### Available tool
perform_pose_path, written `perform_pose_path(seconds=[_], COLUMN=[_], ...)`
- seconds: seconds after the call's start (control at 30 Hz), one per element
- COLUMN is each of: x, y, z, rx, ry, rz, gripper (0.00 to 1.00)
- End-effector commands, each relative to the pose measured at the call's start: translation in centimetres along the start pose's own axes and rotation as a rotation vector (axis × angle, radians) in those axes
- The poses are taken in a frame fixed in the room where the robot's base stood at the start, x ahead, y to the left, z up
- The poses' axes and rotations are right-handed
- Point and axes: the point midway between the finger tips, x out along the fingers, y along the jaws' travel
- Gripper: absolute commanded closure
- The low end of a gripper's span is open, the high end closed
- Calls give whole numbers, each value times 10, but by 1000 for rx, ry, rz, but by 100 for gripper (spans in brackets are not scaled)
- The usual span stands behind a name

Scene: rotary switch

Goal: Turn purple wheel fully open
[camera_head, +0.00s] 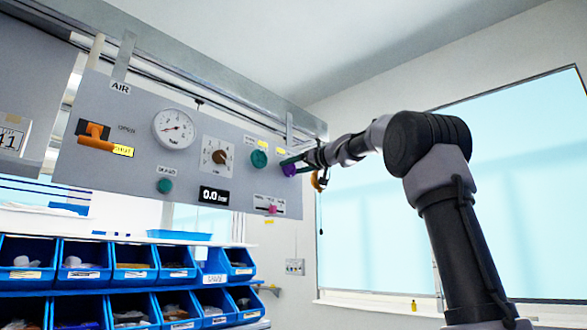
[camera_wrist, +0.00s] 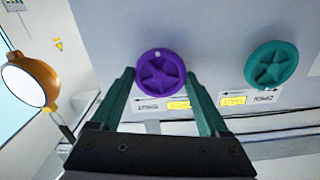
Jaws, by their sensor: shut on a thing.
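The purple wheel (camera_wrist: 161,71) is a round handwheel with a star-shaped hub, mounted on the grey panel. A small pale dot shows near the top of its rim in the wrist view. My gripper (camera_wrist: 160,80) has its two green fingers on either side of the wheel's rim, shut on it. In the head view, the wheel (camera_head: 289,170) is at the panel's right part, with my gripper (camera_head: 292,162) reaching it from the right. A label (camera_wrist: 160,103) with an arrow and a yellow patch lies below the wheel in the wrist view, upside down and partly behind the fingers.
A teal wheel (camera_wrist: 271,64) sits beside the purple one. The grey panel (camera_head: 120,165) also carries an orange lever (camera_head: 97,140), a gauge (camera_head: 174,129), a dial (camera_head: 215,157) and a 0.0 display (camera_head: 214,196). An orange-brown round object (camera_wrist: 31,80) is near my gripper. Blue bins (camera_head: 130,260) stand below.

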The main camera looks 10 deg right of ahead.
Motion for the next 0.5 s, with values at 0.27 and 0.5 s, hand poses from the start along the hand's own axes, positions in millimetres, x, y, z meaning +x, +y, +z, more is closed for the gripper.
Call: perform_pose_path(seconds=[0.27,0.5], x=[1,-2], y=[1,1], z=[2,1], rx=[1,1], ry=[-4,-2], rz=[1,1], gripper=[0,0])
